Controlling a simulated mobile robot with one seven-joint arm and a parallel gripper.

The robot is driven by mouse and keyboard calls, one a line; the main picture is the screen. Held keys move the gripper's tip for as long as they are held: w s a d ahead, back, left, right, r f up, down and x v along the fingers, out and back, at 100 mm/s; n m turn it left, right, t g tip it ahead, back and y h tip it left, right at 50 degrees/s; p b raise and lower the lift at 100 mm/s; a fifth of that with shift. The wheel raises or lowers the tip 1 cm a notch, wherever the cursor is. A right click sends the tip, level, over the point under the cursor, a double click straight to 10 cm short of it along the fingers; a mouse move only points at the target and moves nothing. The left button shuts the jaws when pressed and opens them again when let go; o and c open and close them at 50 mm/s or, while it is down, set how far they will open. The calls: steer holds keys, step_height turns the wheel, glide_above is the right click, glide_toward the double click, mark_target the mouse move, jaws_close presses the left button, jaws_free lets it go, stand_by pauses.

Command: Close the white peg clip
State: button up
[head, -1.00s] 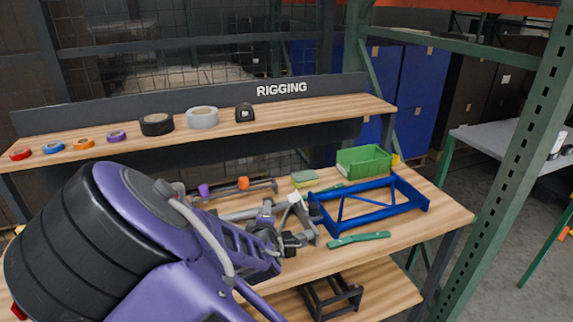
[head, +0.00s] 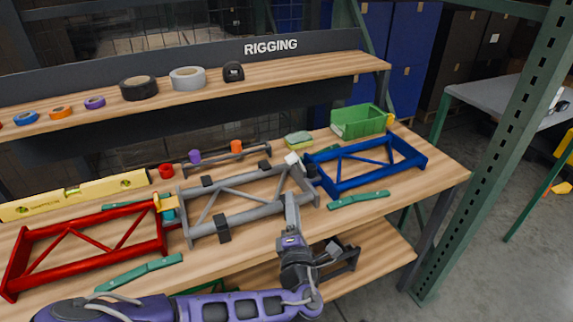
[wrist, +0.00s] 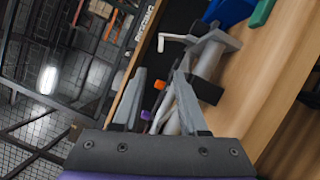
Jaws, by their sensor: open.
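The grey frame (head: 245,212) lies on the bench between a red frame (head: 90,240) and a blue frame (head: 370,165). A small white piece, which looks like the white peg clip (head: 292,158), sits at the top of the grey frame's right end. In the wrist view the white clip (wrist: 174,38) shows as a bent white bar beside the grey end plate (wrist: 214,42). My gripper (head: 291,198) is open, in front of the grey frame's right end and below the clip in the picture. In the wrist view its open fingers (wrist: 156,80) appear apart from the clip.
Green straps lie in front of the frames, one at the right (head: 358,199) and one at the left (head: 140,272). A green bin (head: 358,122) stands behind the blue frame. A yellow level (head: 75,195) lies at the left. A green upright (head: 500,150) stands at the right.

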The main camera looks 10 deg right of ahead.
mark_target(290, 164)
steer(key=shift+w+d+f+b, duration=0.1)
steer(key=shift+w+f+b, duration=0.2)
steer(key=shift+w+b, duration=0.25)
steer(key=w+r, duration=0.1)
steer(key=w, duration=0.4)
steer(key=w+d+b, duration=0.1)
steer(key=w, duration=0.3)
steer(key=w+r, duration=0.1)
steer(key=w, duration=0.4)
steer(key=shift+w+d+r, duration=0.35)
jaws_close()
